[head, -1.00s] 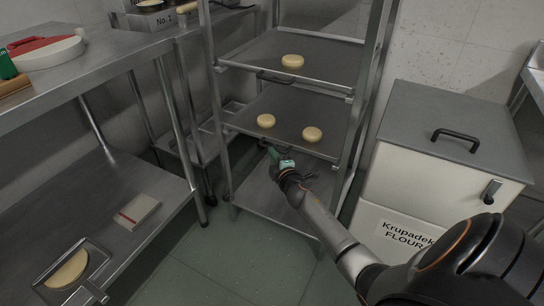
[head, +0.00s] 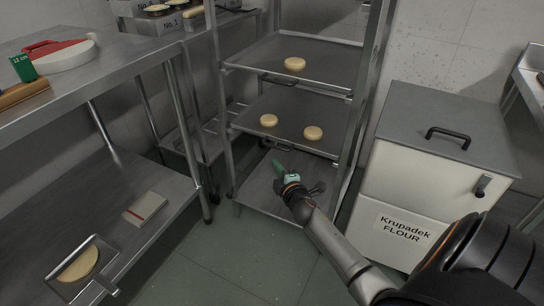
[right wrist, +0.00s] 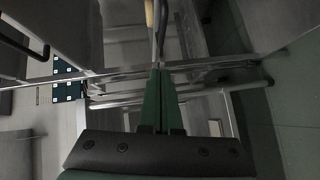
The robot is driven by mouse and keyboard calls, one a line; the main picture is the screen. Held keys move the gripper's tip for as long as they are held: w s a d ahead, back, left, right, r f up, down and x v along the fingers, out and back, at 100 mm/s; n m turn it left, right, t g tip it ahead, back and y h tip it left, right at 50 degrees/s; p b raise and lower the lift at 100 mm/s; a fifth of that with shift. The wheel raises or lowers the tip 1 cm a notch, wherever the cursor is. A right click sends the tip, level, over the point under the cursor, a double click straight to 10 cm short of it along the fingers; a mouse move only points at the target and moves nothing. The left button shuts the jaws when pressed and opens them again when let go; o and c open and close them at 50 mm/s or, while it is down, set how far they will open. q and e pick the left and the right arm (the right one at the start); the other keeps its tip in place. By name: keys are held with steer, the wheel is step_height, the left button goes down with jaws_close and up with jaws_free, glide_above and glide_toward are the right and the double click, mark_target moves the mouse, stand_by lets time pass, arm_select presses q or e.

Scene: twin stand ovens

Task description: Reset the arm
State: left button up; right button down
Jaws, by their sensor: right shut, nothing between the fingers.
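My right gripper (head: 276,166) is at the rack in the middle of the head view, in front of the lower shelves. Its green fingers are closed together and hold nothing. In the right wrist view the two green fingers (right wrist: 160,100) lie side by side, pointing at metal rails. The rack's middle tray (head: 283,108) carries two pale dough rounds, one at the left (head: 268,120) and one at the right (head: 313,132). The upper tray (head: 330,68) carries one dough round (head: 294,64). My left gripper is not in view.
A white flour bin (head: 410,180) with a grey lid stands right of the rack. A steel table (head: 120,75) is at the left; its lower shelf (head: 130,180) holds a book-like block (head: 146,208) and a pan with a pale round (head: 78,266). The floor between is clear.

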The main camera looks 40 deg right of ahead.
steer(key=v, duration=0.5)
steer(key=shift+p, duration=0.35)
